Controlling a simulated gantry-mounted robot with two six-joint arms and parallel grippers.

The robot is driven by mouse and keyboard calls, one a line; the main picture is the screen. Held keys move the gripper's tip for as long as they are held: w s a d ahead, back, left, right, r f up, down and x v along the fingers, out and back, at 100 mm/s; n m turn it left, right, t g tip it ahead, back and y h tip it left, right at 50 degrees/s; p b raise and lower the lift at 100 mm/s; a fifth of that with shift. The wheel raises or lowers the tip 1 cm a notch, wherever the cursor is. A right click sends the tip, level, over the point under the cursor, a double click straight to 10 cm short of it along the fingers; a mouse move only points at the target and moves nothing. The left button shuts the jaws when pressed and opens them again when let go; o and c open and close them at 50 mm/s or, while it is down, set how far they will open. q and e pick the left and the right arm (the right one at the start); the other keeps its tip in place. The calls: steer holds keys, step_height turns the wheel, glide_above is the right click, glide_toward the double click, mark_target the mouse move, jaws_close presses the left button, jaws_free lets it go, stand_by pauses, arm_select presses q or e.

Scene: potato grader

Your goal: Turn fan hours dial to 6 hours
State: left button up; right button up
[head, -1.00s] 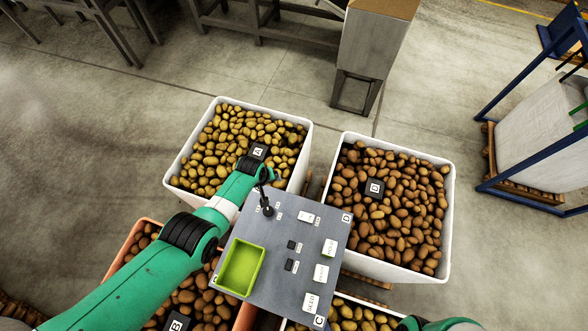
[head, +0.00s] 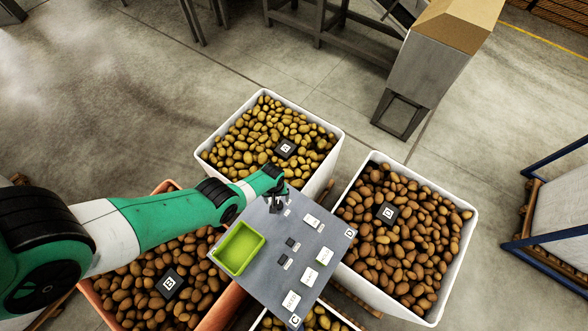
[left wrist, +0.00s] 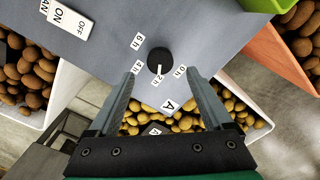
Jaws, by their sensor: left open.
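The fan hours dial (left wrist: 159,61) is a round black knob on the grey panel (left wrist: 105,55) in the left wrist view. Labels for 6 h (left wrist: 137,41), 4 h, 2 h and 0 h stand around it. A white mark on the knob appears to face the 2 h label, towards my gripper. My left gripper (left wrist: 161,77) is open, its fingers spread to either side of the dial's near edge, with nothing between them held. In the head view my left gripper (head: 277,198) is over the panel's upper left corner and hides the dial. My right gripper is not in view.
A white FAN ON/OFF switch (left wrist: 67,18) sits on the panel. A green tray (head: 239,248) and several labelled switches and buttons are on it too. Potato crates surround the panel, including a white crate A (head: 203,154) and a white crate D (head: 436,312).

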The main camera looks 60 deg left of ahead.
mark_target(278, 204)
arm_select(q)
step_height(278, 204, down, 6)
steer(key=b, duration=0.4)
steer(key=shift+b, duration=0.35)
steer(key=shift+r, duration=0.1)
jaws_close()
